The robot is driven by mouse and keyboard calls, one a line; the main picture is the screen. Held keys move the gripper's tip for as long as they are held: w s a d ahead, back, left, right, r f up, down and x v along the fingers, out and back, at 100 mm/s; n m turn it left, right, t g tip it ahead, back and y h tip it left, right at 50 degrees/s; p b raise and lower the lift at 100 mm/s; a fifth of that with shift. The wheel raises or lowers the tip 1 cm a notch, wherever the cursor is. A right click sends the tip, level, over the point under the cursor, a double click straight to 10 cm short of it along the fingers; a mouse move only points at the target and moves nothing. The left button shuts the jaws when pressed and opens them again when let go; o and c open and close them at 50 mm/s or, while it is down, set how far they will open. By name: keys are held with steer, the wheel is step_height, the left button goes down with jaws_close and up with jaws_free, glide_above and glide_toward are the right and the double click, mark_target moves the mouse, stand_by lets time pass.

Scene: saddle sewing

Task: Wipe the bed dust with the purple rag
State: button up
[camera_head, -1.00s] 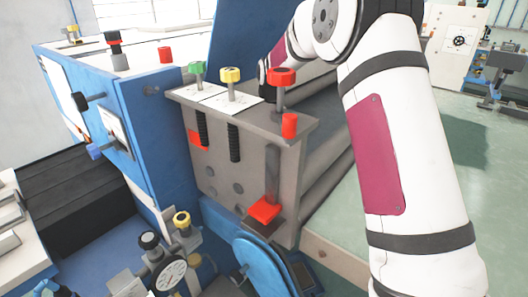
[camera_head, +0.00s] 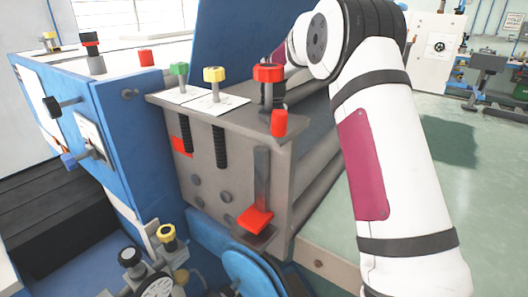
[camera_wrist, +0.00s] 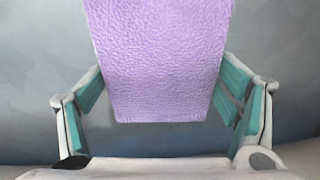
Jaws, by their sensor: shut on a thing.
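The purple rag (camera_wrist: 160,60) fills the upper middle of the wrist view, a lilac sheet with a wrinkled texture. My gripper (camera_wrist: 160,92) has its teal-padded fingers on either side of the rag and is shut on it. A grey-blue surface shows behind the rag in the wrist view; whether the rag touches it I cannot tell. In the head view, the grey bed (camera_head: 318,122) of the machine runs back behind the upright grey end plate. I cannot make out dust.
The grey end plate (camera_head: 225,165) carries green (camera_head: 179,69), yellow (camera_head: 214,74) and red (camera_head: 268,73) knobs on top. A blue housing (camera_head: 125,120) stands at left, and a tall blue panel (camera_head: 235,45) behind. Green floor (camera_head: 480,210) is open at right.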

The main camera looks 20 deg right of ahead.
steer(key=shift+w+d+b, duration=0.45)
steer(key=shift+w+d, duration=0.15)
steer(key=shift+d, duration=0.25)
steer(key=shift+w+d+b, duration=0.4)
steer(key=shift+w+d, duration=0.15)
steer(key=shift+d, duration=0.25)
steer(key=shift+f, duration=0.1)
steer(key=shift+s+a+p, duration=0.55)
steer(key=shift+s+a, duration=0.15)
steer(key=shift+a, duration=0.3)
steer(key=shift+s+a+p, duration=0.5)
steer(key=shift+s+a, duration=0.25)
steer(key=shift+a, duration=0.3)
steer(key=shift+s+a+p, duration=0.55)
steer(key=shift+s+a, duration=0.15)
steer(key=shift+a, duration=0.3)
steer(key=shift+s+a+p, duration=0.4)
steer(key=shift+s+a, duration=0.2)
steer(key=shift+a, duration=0.3)
steer(key=shift+s+a+p, duration=0.35)
steer(key=shift+s+a, duration=0.2)
steer(key=shift+a, duration=0.3)
steer(key=shift+s+a+p, duration=0.35)
steer(key=shift+s+a, duration=0.2)
steer(key=shift+a, duration=0.2)
steer(key=shift+s+a+p, duration=0.3)
steer(key=shift+s+a, duration=0.2)
steer(key=shift+a, duration=0.25)
